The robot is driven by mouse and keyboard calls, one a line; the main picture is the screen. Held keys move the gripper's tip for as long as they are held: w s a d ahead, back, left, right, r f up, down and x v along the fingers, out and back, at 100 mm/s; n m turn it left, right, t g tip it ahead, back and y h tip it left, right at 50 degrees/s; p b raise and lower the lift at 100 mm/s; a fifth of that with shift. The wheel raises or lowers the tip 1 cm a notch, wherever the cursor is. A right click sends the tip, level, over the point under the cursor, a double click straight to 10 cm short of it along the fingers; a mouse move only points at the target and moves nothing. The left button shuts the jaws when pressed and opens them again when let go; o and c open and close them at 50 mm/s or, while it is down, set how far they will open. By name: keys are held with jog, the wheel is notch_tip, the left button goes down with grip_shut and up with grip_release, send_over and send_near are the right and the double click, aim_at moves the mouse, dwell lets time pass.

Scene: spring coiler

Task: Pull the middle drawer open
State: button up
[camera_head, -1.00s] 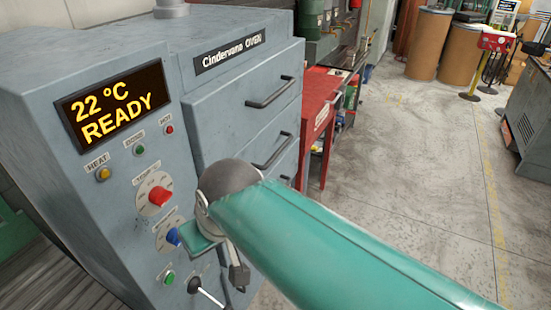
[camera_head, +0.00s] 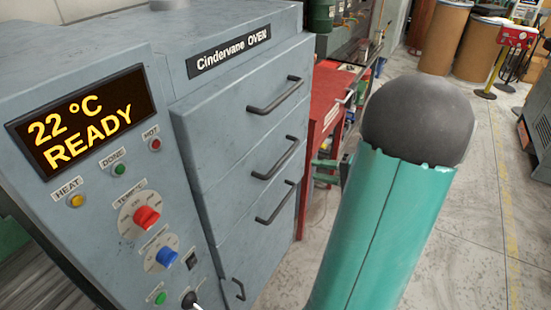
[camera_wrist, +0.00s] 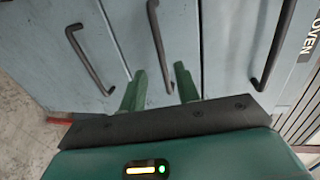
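The grey oven cabinet has three stacked drawers with dark bar handles, all shut. The middle drawer (camera_head: 235,180) has its handle (camera_head: 276,160) in the centre of the stack in the head view. In the wrist view this handle (camera_wrist: 156,40) runs nearly upright, its lower end between my two green fingers in the picture. My gripper (camera_wrist: 160,68) is open and empty. In the head view my gripper (camera_head: 316,171) is right of the middle handle, apart from it, and partly hidden behind my arm.
The top handle (camera_head: 276,96) and lower handle (camera_head: 275,204) lie close above and below. A control panel with knobs (camera_head: 146,217) is at the left. Open floor (camera_head: 455,200) lies to the right.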

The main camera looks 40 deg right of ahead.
aim_at(281, 160)
jog(key=x, duration=0.9)
jog(key=d+x, duration=0.1)
jog(key=x, duration=0.3)
jog(key=shift+w+a+f, duration=0.1)
jog(key=shift+w+f, duration=0.1)
jog(key=shift+w, duration=0.1)
grip_shut()
